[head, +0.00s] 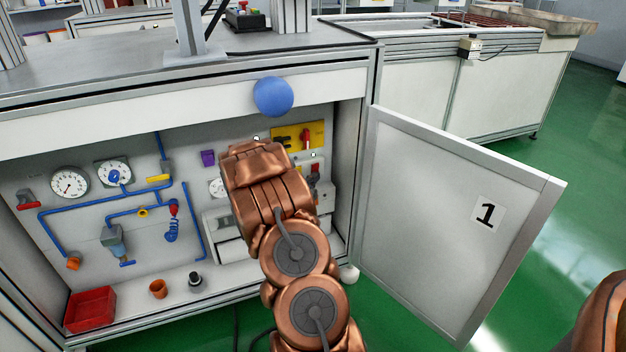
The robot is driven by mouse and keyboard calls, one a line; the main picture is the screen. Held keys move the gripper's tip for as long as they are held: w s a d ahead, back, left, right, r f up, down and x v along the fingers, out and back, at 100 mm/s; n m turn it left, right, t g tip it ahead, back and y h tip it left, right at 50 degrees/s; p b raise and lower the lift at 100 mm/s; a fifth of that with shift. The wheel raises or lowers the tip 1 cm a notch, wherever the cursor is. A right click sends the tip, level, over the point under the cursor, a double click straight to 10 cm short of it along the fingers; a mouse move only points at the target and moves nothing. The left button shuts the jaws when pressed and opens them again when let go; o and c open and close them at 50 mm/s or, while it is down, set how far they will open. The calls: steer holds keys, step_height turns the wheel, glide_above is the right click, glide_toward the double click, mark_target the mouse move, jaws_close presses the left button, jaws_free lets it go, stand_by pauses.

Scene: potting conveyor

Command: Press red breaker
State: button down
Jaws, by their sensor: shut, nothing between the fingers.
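The open cabinet (130,200) has a panel of fittings on its back wall. A small red part (315,168), possibly the red breaker, shows just right of my arm, partly covered by it. Above it a red handle (306,138) sits on a yellow plate (318,128). My copper arm reaches into the right half of the cabinet, its wrist in front of the panel left of these red parts.
The cabinet door (440,220), marked 1, stands open at the right. A blue ball-shaped knob (273,97) is on the top edge. Gauges (69,183) and blue pipes (90,208) fill the left. A red bin (90,309) and small pot (158,288) stand on the cabinet floor.

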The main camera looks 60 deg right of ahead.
steer(key=s+a+f+p, duration=0.1)
steer(key=s+a, duration=0.4)
steer(key=a, duration=0.7)
steer(key=shift+f+p, duration=0.2)
steer(key=shift+p, duration=0.2)
steer(key=shift+s, duration=0.1)
stand_by(0.4)
